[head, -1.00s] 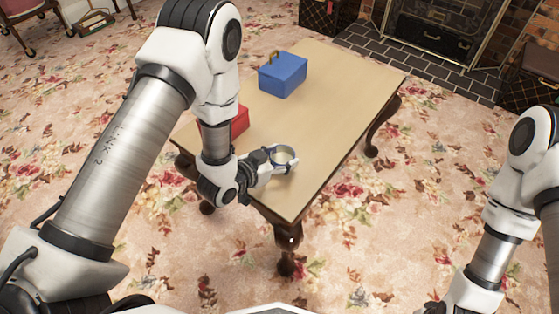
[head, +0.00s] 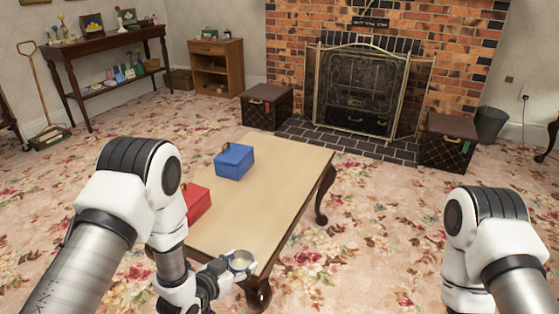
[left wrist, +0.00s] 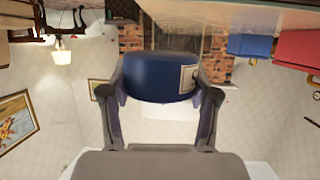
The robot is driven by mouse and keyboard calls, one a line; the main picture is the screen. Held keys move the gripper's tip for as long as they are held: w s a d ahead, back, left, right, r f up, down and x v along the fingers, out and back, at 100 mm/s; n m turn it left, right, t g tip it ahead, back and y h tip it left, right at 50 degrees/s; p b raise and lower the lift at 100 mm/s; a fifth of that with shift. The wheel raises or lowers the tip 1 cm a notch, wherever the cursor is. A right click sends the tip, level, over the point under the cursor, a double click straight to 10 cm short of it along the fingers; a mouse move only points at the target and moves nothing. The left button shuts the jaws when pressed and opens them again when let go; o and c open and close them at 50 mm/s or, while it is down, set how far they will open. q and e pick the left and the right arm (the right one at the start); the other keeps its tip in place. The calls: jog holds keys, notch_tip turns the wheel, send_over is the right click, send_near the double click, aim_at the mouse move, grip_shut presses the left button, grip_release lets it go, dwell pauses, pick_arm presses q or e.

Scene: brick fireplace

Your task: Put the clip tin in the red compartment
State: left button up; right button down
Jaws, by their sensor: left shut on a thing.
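The clip tin (head: 241,261) is a small round tin with a pale round top, near the table's front corner in the head view. My left gripper (head: 231,265) is shut on it. In the left wrist view, which looks upside down, the tin's blue side (left wrist: 158,77) with a pale label sits between the two fingers of my left gripper (left wrist: 158,88). The red box (head: 197,203) stands on the table's left side, partly hidden behind my left arm. It also shows in the left wrist view (left wrist: 298,52). My right gripper is out of view.
A blue box (head: 234,162) with a brass handle stands behind the red one on the wooden table (head: 275,190). The table's middle and right side are clear. Dark trunks (head: 267,107) and a brick fireplace (head: 385,30) are farther back.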

pick_arm(q)
jog(key=r, duration=0.1)
jog(key=w+r, duration=0.1)
jog(key=r, duration=0.1)
jog(key=d+r, duration=0.1)
jog(key=shift+w+d+r, duration=0.1)
jog(key=shift+w+r, duration=0.1)
jog(key=shift+w, duration=0.2)
jog(key=shift+w+a+r+n+t+y, duration=0.15)
jog(key=shift+a+r+n+t+y, duration=0.25)
jog(key=shift+n+y, duration=0.35)
jog(key=a+n+y, duration=0.4)
jog(key=a+y, duration=0.1)
notch_tip(320, 180, up, 26)
jog(key=p, duration=2.3)
send_over(246, 263)
jog(key=s+a, duration=0.5)
jog(key=a, duration=0.1)
jog(key=shift+w+d+f+t+h, duration=0.1)
jog(key=shift+w+f+t+h, duration=0.05)
jog(key=shift+w+t+h, duration=0.15)
jog(key=shift+f, duration=0.1)
